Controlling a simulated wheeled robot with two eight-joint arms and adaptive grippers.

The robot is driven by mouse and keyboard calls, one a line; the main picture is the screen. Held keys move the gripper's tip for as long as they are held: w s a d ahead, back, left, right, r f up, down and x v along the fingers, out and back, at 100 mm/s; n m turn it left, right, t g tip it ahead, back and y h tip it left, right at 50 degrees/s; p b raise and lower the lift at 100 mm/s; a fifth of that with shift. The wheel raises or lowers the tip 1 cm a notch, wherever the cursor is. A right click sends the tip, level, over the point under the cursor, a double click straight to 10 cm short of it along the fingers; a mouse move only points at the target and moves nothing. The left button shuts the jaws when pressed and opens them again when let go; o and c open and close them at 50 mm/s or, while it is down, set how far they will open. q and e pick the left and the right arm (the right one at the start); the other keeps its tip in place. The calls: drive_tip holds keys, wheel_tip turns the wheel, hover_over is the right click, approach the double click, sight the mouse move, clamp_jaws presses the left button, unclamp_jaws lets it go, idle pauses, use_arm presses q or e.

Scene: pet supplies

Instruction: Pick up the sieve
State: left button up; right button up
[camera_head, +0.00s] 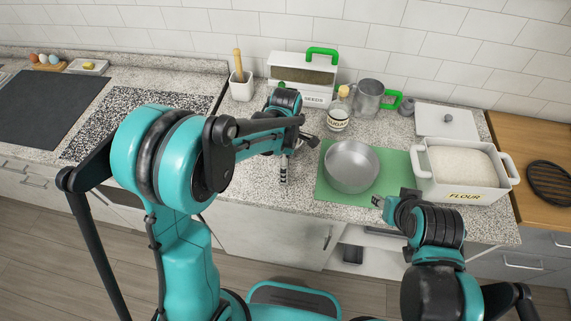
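The sieve appears to be the metal cup-shaped vessel with a green handle (369,98). It stands upright at the back of the counter, right of the sugar jar, its handle pointing right. My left gripper (290,168) is over the counter, left of the round metal pan and in front of the seeds box. It is apart from the sieve, and its fingers are partly hidden by my arm. My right gripper (378,201) is low at the front edge of the green mat, in front of the pan and far from the sieve. Its finger opening is too small to make out.
A round metal pan (352,167) rests on a green mat (330,196). Around the sieve are a sugar jar (338,116), a seeds box (306,97) and a white lid (447,121). A flour container (461,188) stands front right. A crock (242,88) stands back left.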

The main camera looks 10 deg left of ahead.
use_arm(q)
wheel_tip(320, 180, up, 4)
drive_tip(key=shift+s+d+f+p, duration=0.15)
drive_tip(key=shift+f+p, duration=0.1)
drive_tip(key=shift+p, duration=0.25)
drive_tip(key=s+d+r+p, duration=0.1)
drive_tip(key=s+d+r, duration=0.1)
drive_tip(key=d, duration=0.3)
drive_tip(key=s+d+r, duration=0.1)
drive_tip(key=d+r, duration=0.3)
drive_tip(key=d, duration=0.1)
drive_tip(key=shift+s+d+p, duration=0.35)
drive_tip(key=shift+p, duration=0.05)
drive_tip(key=shift+r, duration=0.1)
drive_tip(key=s+d+r+p, duration=0.1)
drive_tip(key=s+d+r, duration=0.1)
drive_tip(key=d, duration=0.9)
drive_tip(key=shift+s+d, duration=0.2)
drive_tip(key=shift+s, duration=0.25)
